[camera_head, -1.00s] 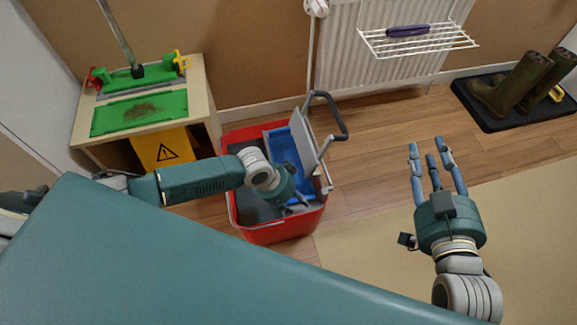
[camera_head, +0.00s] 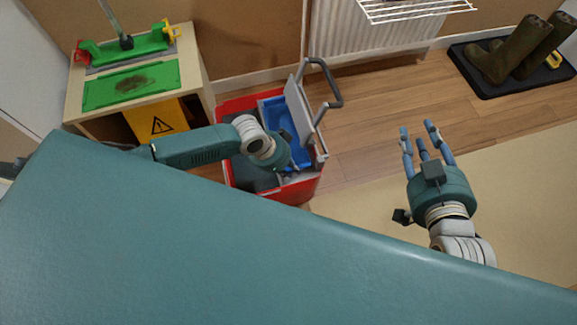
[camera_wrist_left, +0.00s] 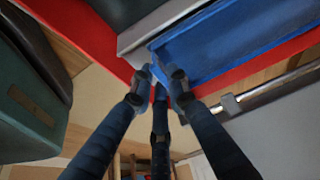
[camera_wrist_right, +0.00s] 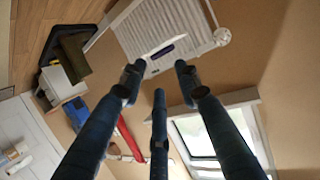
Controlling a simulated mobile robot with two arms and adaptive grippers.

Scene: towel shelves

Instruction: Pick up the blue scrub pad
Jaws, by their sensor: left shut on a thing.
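I cannot make out a blue scrub pad for certain. A blue tray (camera_head: 274,108) sits inside the red cart (camera_head: 274,191), and the left wrist view shows a large blue surface (camera_wrist_left: 235,45) with a grey edge beside it. My left gripper (camera_head: 295,168) reaches down over the cart; in the left wrist view its fingertips (camera_wrist_left: 159,82) are close together near the blue corner. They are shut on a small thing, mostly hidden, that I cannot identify. My right gripper (camera_head: 422,134) is raised over the floor, its fingers apart and empty, as the right wrist view (camera_wrist_right: 158,75) also shows.
The cart's dark handle (camera_head: 335,85) stands at its right. A wooden stand with a green top (camera_head: 130,85) and a yellow warning sign (camera_head: 157,118) is at left. A drying rack (camera_head: 415,10), radiator (camera_head: 370,38) and boots (camera_head: 505,60) are behind. Floor right of the cart is clear.

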